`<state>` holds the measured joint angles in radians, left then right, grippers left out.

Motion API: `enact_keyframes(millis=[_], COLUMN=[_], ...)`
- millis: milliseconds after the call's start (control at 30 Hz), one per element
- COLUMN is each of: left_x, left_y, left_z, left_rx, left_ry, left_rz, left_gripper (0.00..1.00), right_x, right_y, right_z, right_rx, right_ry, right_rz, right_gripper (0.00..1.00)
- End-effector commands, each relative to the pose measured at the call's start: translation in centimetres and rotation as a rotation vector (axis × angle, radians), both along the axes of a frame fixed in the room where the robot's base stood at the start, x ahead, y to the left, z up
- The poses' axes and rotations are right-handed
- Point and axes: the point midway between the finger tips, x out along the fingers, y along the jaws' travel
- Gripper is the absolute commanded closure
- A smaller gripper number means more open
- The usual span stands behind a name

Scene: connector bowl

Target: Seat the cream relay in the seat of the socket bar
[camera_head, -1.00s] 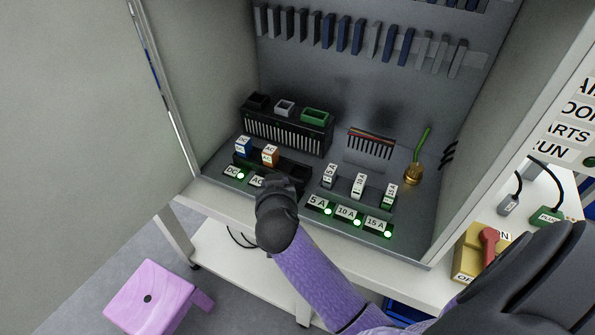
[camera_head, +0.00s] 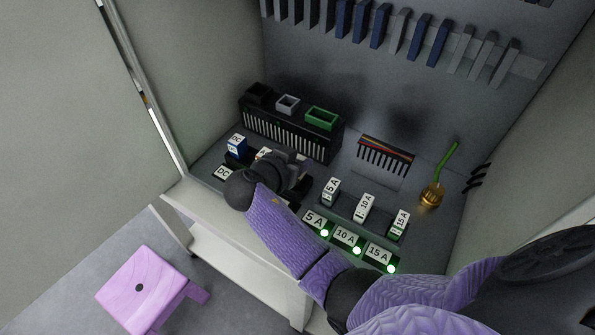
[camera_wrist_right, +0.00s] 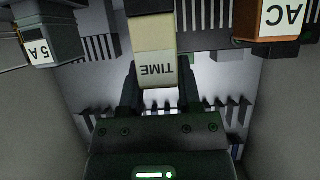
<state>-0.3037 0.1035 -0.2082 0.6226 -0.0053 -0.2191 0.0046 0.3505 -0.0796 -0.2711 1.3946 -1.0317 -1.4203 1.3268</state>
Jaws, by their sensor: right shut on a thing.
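The cream relay (camera_wrist_right: 155,65), its face marked TIME, is between the fingers of my right gripper (camera_wrist_right: 160,92) in the wrist view. The gripper is shut on it. In the head view my right gripper (camera_head: 288,172) is over the right part of the dark socket bar (camera_head: 234,160) and hides the relay and the seat below. I cannot tell whether the relay touches the seat. A blue relay marked DC (camera_head: 236,146) stands at the bar's left end. An orange relay marked AC (camera_wrist_right: 268,22) stands beside the cream one, mostly hidden in the head view. My left gripper is not in view.
Fuses stand to the right, including the 5 A fuse (camera_head: 330,190), behind lit labels. A black slotted block (camera_head: 290,132) with coloured connectors stands behind the bar. A brass post (camera_head: 431,194) with a green wire is further right. Cabinet walls close both sides.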

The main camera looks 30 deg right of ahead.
Motion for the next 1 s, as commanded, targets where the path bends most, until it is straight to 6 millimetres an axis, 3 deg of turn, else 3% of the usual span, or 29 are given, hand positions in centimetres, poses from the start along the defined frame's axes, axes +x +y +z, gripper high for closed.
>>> enact_keyframes(millis=[133,400,433,567,1000], left_x=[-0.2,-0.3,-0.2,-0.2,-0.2], left_y=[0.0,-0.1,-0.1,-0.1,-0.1], left_z=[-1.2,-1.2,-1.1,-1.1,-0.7], left_rx=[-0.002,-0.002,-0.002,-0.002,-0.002], left_ry=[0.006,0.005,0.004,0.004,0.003], left_rz=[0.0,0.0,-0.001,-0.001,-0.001], left_gripper=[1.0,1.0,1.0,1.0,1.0], right_x=[0.0,0.0,0.0,0.0,0.1], right_y=[-0.1,0.0,0.0,0.0,-0.3], right_z=[-2.9,-2.9,-2.8,-2.7,-2.2], right_rx=[-0.002,0.0,0.0,0.0,0.0], right_ry=[0.003,0.001,0.001,0.001,0.0], right_rz=[0.001,0.0,0.0,0.0,0.001], right_gripper=[1.0,1.0,0.5,0.23,0.21])
